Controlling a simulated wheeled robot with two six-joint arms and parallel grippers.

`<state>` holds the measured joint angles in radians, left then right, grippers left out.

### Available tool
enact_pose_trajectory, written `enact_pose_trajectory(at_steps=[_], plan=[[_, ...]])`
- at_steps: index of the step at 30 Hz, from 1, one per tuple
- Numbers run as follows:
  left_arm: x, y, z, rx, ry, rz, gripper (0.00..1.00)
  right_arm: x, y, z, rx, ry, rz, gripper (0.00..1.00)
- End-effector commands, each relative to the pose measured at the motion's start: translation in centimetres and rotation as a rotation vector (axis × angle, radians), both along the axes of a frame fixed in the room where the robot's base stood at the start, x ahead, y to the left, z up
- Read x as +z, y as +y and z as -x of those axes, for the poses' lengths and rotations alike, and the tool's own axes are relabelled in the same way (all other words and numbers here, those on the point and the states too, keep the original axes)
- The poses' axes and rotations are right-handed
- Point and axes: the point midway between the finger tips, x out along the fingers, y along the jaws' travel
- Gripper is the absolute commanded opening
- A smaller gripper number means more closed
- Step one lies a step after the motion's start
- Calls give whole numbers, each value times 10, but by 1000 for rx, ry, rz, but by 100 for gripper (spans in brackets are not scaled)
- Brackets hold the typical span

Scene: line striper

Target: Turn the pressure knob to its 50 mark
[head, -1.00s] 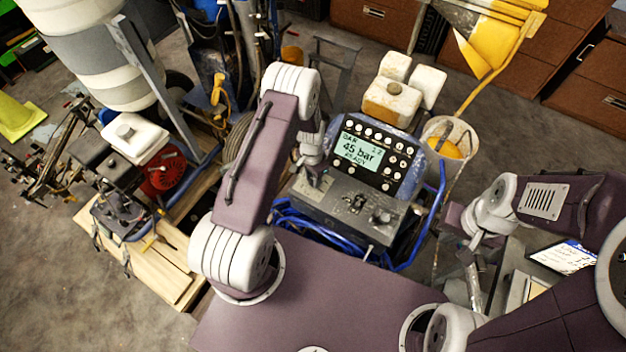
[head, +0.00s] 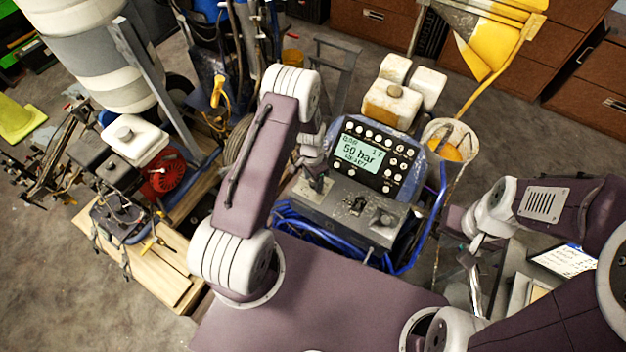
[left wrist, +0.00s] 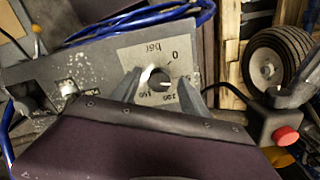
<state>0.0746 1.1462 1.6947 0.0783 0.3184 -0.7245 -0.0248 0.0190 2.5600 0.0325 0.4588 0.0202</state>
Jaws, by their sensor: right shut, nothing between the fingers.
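The pressure knob (left wrist: 158,80) sits on a pale dial plate (left wrist: 135,48) marked "bar", with its white mark towards the upper left of the picture. In the left wrist view, the fingers of my left gripper (left wrist: 160,84) stand on either side of the knob; I cannot tell whether they touch it. In the head view my left gripper (head: 316,184) is at the left end of the grey control panel (head: 340,208), and the knob is too small to make out. The display (head: 360,155) reads 50 bar. My right gripper (head: 468,262) is shut and empty, right of the machine.
Switches (head: 372,210) sit on the panel right of my left gripper. Blue hoses (head: 300,225) run below it. A red button box (left wrist: 285,135) and a wheel (left wrist: 277,58) show in the left wrist view. A bucket (head: 450,140) stands right of the display.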

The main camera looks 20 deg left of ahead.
Motion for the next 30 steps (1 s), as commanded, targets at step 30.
enact_pose_trajectory(at_steps=[30], plan=[[91,2,-1,0,1,-1,52,-13,0,0,0,0,0,0]])
